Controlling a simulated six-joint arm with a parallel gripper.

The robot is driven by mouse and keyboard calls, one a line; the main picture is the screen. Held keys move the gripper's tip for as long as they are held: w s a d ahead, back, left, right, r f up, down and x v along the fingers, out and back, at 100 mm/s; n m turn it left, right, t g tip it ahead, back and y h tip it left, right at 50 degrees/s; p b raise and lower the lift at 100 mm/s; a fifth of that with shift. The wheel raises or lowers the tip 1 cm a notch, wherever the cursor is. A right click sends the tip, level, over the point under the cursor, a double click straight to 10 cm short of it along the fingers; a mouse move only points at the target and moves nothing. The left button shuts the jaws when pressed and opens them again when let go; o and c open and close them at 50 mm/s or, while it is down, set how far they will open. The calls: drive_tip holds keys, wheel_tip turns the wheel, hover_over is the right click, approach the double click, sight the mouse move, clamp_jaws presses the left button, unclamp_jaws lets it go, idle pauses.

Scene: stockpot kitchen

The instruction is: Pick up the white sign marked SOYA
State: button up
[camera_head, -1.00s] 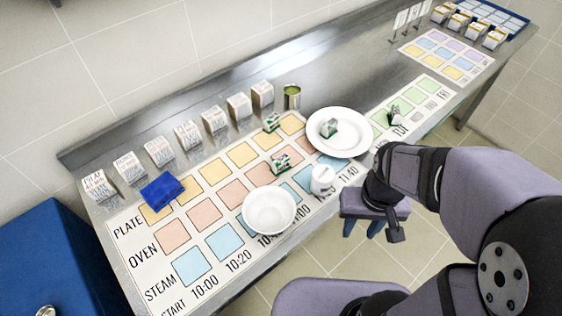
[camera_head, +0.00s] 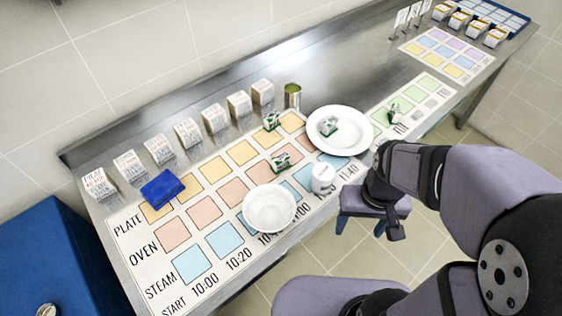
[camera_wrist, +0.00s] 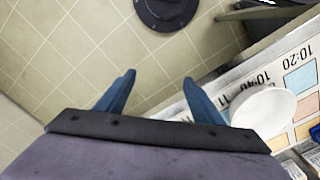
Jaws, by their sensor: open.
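Three small white upright signs stand in a row at the back right of the steel counter in the head view: a left one (camera_head: 401,17), a middle one (camera_head: 414,12) and a right one (camera_head: 426,6). Their lettering is too small to read, so I cannot tell which is marked SOYA. My gripper (camera_head: 361,226) is open and empty, off the counter's front edge and far from the signs. Its two blue fingers also show in the wrist view (camera_wrist: 159,78), apart over the floor. No sign shows in the wrist view.
A white bowl (camera_head: 269,225), a white plate (camera_head: 340,146) and a white cylindrical container (camera_head: 323,178) stand on the printed timetable mat. A blue tray (camera_head: 516,27) lies far right.

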wheel_tip(320, 180, up, 4)
drive_tip(key=n+p, duration=0.7)
drive_tip(key=n, duration=0.1)
hover_over(281, 157)
drive_tip(key=shift+w+d+r, duration=0.1)
drive_tip(key=shift+d, duration=0.05)
drive_tip(key=shift+w+a, duration=0.1)
drive_tip(key=shift+a, duration=0.15)
drive_tip(key=shift+f+p, duration=0.65)
drive_tip(key=shift+f, duration=0.45)
drive_tip(key=shift+s+d+f+p, duration=0.1)
drive_tip(key=shift+s+f+p, duration=0.1)
drive_tip(key=shift+f+p, duration=1.3)
drive_tip(key=shift+f, duration=1.1)
